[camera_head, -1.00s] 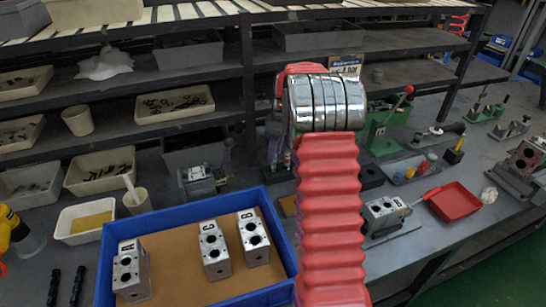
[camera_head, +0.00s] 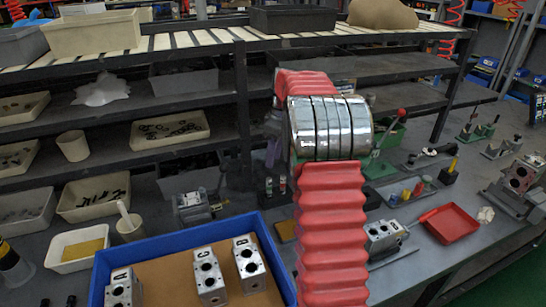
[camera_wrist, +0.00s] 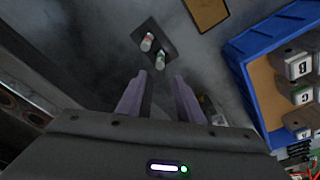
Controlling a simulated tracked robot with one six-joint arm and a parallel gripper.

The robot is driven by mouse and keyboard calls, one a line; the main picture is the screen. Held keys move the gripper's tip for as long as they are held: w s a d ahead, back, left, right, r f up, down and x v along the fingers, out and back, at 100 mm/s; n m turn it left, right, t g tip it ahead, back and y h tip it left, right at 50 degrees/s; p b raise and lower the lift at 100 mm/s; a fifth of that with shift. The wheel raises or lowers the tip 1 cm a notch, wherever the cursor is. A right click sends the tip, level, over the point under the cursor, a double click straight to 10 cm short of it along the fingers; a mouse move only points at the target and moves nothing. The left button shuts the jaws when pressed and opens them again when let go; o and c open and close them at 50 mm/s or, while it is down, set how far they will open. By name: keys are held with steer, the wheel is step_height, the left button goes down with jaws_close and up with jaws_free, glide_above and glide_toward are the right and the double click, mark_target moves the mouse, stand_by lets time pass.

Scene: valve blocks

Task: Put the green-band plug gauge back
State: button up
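Two small white-capped plug gauges stand close together in a dark block (camera_wrist: 172,45) in the wrist view. One shows a green band (camera_wrist: 160,60); the other shows a reddish band (camera_wrist: 147,42). The gauges lie just beyond the fingertips in the picture.
A blue tray (camera_head: 150,251) holds metal valve blocks lettered A, C and B (camera_head: 247,262). A red dustpan-like tray (camera_head: 449,223) and another valve block (camera_head: 384,236) lie right of my arm. Shelves with bins (camera_head: 170,130) stand behind the bench.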

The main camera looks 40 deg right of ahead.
steer(key=s+a+r+m+t, duration=0.1)
steer(key=s+a+r, duration=0.3)
steer(key=a, duration=0.2)
steer(key=s+a+r+m+h, duration=0.1)
steer(key=s+a+r, duration=0.25)
steer(key=a, duration=0.35)
steer(key=s+a+r+m+t, duration=0.1)
steer(key=s+a+r, duration=0.25)
steer(key=a, duration=0.25)
steer(key=s+a+f+m+t, duration=0.1)
steer(key=s+a+f, duration=0.1)
steer(key=s+a, duration=0.4)
steer(key=s+a+f+m+t, duration=0.1)
steer(key=s+a, duration=0.4)
steer(key=s, duration=0.8)
steer(key=shift+a+f+m, duration=0.35)
steer(key=shift+f+m, duration=0.15)
steer(key=shift+f, duration=0.35)
